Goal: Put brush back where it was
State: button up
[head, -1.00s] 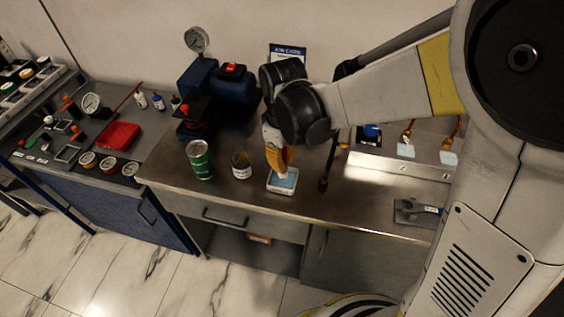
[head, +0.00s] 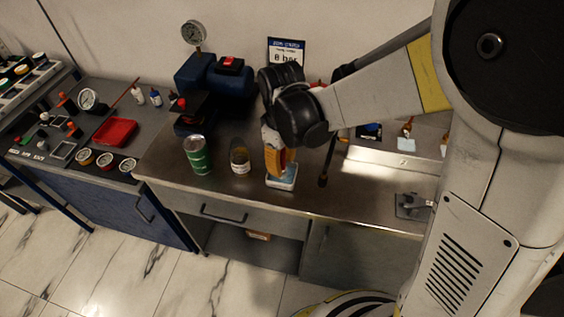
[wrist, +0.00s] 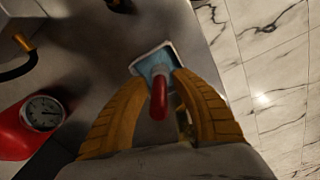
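The brush shows in the wrist view as a red handle (wrist: 158,97) standing up from a small white tray with a light blue inside (wrist: 139,67). Its head is hidden. The tray also shows in the head view (head: 283,184), near the front edge of the steel bench. My gripper (wrist: 161,80) points down over the tray, its two yellow fingers on either side of the handle. Gaps show between handle and fingers, so the gripper looks open around it. In the head view the fingers (head: 278,166) cover most of the tray and the brush.
A green can (head: 197,156) and an amber jar (head: 240,161) stand just left of the tray. A dark rod (head: 327,165) stands close on its right. A blue machine with a gauge (head: 230,80) is behind. The bench's front edge is near.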

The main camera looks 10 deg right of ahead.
notch_tip(320, 180, up, 12)
jog(key=p, duration=0.4)
jog(key=shift+s, duration=0.15)
jog(key=s+d+r+m+t, duration=0.3)
jog(key=s+d+m, duration=0.2)
jog(key=d, duration=0.1)
jog(key=s+d+r+m+t, duration=0.3)
jog(key=s+d+m+t, duration=0.1)
jog(key=d, duration=0.3)
jog(key=shift+s+d+m, duration=0.25)
jog(key=shift+s+m, duration=0.35)
jog(key=shift+s, duration=0.15)
jog(key=shift+r, duration=0.1)
